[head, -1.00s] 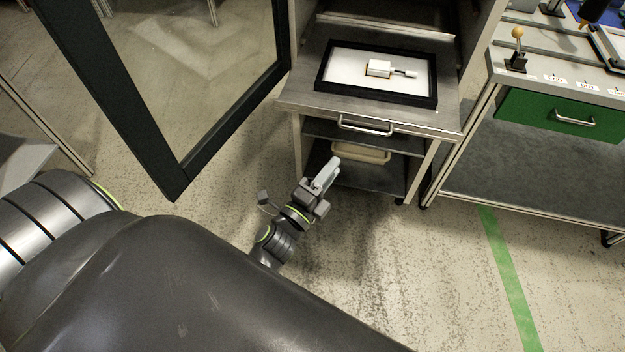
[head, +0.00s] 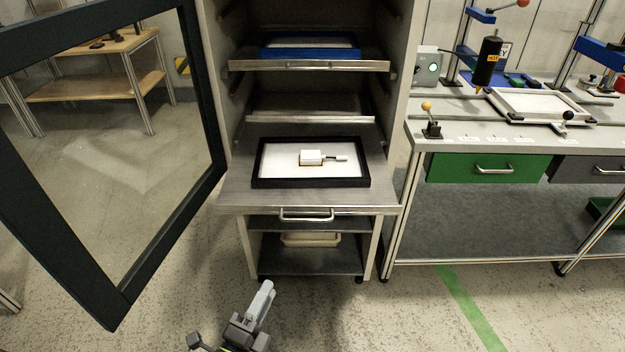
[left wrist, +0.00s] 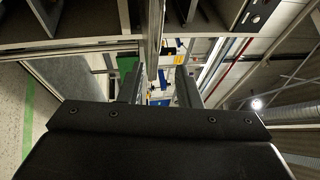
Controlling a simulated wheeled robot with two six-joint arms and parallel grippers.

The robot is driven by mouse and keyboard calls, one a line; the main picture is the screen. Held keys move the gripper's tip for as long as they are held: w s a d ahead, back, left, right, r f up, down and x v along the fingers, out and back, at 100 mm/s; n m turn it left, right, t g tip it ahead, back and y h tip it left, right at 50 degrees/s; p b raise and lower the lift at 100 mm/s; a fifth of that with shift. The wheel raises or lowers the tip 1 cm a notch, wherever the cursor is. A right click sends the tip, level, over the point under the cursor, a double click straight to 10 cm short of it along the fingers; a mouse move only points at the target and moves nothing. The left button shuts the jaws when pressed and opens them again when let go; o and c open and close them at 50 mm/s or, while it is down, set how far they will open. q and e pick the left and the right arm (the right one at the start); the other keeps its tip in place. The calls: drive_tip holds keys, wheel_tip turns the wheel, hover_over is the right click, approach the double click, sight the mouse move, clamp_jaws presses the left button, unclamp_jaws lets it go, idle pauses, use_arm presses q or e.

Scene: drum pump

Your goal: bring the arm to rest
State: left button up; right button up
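My left gripper (head: 264,290) is at the bottom of the head view, in front of and below the cabinet's pulled-out shelf. In the left wrist view the fingers of my left gripper (left wrist: 159,88) stand apart with nothing between them. My right gripper is in neither view. A black-rimmed tray (head: 262,165) with a white floor lies on the pulled-out metal shelf (head: 236,190). My left gripper is clear of the shelf and the tray.
A dark-framed glass door (head: 150,275) stands open on the left. A blue-rimmed tray (head: 275,52) sits higher in the cabinet. A workbench (head: 470,141) with a green drawer (head: 450,168) stands on the right. The floor (head: 400,315) before the bench is clear.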

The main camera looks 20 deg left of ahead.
use_arm(q)
drive_tip(key=shift+f, duration=0.1)
drive_tip(key=s+a+f+n+g+y, duration=0.1)
drive_tip(key=s+a+f+n+g, duration=0.2)
drive_tip(key=f, duration=0.7)
drive_tip(key=s+f+n+g+y+p, duration=0.1)
drive_tip(key=s+f+n+g, duration=0.3)
drive_tip(key=f, duration=0.6)
drive_tip(key=s+a+f+n+g+y, duration=0.1)
drive_tip(key=a+f+n+g, duration=0.1)
drive_tip(key=f+n, duration=0.5)
drive_tip(key=s+a+f+n+g, duration=0.2)
drive_tip(key=s+f+n+g, duration=0.1)
drive_tip(key=s+f, duration=0.5)
drive_tip(key=s+a+f+n+g, duration=0.3)
drive_tip(key=s+f+g, duration=0.3)
drive_tip(key=s, duration=0.9)
wheel_tip(320, 180, down, 3)
drive_tip(key=shift+a+f+n+g+p, duration=0.15)
drive_tip(key=shift+n+g+p, duration=0.15)
drive_tip(key=shift+n+p, duration=0.15)
